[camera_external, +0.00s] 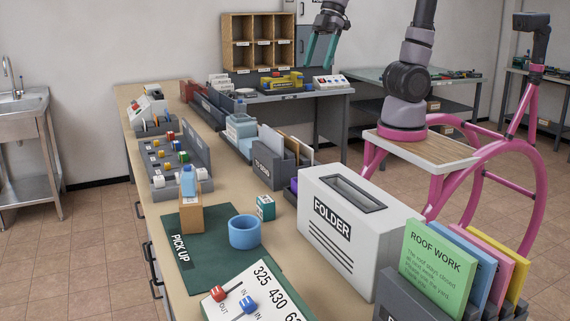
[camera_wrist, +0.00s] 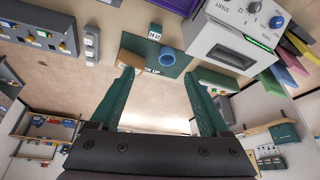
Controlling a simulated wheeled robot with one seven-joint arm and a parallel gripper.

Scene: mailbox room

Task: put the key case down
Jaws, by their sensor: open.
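My gripper (camera_external: 319,62) is open and empty, raised in the air near the back desk in the external view. In the wrist view its two teal fingers (camera_wrist: 158,78) are spread wide with nothing between them. I cannot tell for sure which thing is the key case. A small teal box with a white label (camera_external: 265,208) stands on the counter beside the green PICK UP mat (camera_external: 193,254); it also shows in the wrist view (camera_wrist: 155,32). A blue cup (camera_external: 244,232) and a wooden block with a blue-topped item (camera_external: 190,214) stand on the mat.
A white FOLDER box (camera_external: 345,230) and upright coloured folders (camera_external: 438,262) flank the mat on the right. A grey divider (camera_external: 275,165), a tray of small coloured items (camera_external: 178,165) and wooden pigeonholes (camera_external: 258,42) stand farther back. Part of the mat is bare.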

